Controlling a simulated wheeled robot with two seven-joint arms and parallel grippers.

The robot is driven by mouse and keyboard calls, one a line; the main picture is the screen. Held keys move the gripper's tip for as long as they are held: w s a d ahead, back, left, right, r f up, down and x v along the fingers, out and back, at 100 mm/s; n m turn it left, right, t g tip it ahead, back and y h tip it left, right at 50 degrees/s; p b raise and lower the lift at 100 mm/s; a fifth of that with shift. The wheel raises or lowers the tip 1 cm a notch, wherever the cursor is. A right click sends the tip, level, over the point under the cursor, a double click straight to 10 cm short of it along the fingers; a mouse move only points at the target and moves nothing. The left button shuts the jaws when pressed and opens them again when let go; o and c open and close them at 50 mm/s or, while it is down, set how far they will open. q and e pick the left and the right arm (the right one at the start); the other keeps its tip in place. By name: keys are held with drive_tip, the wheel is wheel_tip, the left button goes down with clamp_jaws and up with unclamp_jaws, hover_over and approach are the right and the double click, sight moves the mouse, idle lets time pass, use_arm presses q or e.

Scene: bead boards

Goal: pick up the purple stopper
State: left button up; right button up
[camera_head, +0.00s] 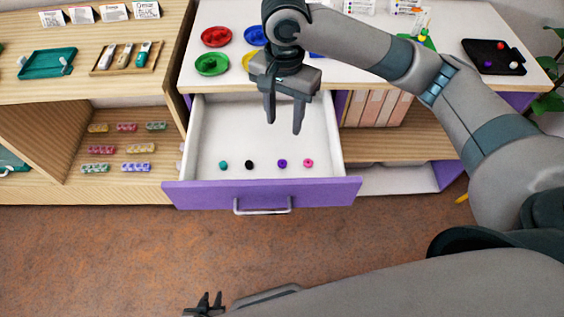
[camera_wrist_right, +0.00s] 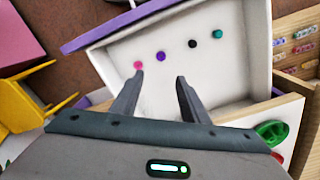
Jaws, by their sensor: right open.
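The purple stopper (camera_head: 282,163) lies on the white floor of the open drawer (camera_head: 225,125), near its front panel. It sits between a black stopper (camera_head: 249,165) and a pink stopper (camera_head: 308,163). My right gripper (camera_head: 284,127) is open and empty, above the drawer and further back than the stoppers. In the right wrist view the purple stopper (camera_wrist_right: 161,56) shows just beyond the gap between the open fingertips (camera_wrist_right: 160,76). A teal stopper (camera_head: 223,165) lies at the left of the row. My left gripper (camera_head: 207,302) is at the bottom edge, far from the drawer, its fingers apart.
The drawer's purple front (camera_head: 225,195) and side walls bound the stoppers. Above it, the white tabletop holds red (camera_head: 216,37) and green (camera_head: 212,65) dishes and a black tray (camera_head: 493,57). A wooden shelf with bead strips (camera_head: 141,148) stands at the left.

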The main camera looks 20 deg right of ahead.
hover_over(282, 164)
drive_tip(key=f, duration=1)
drive_tip(key=shift+s+d+f, duration=0.2)
drive_tip(key=shift+s+f, duration=0.05)
drive_tip(key=shift+f, duration=0.3)
drive_tip(key=shift+f, duration=0.1)
drive_tip(key=shift+a+f, duration=0.15)
drive_tip(key=shift+f, duration=1.1)
drive_tip(key=shift+a+f, duration=0.15)
drive_tip(key=shift+f, duration=1.1)
drive_tip(key=shift+c, duration=0.2)
clamp_jaws()
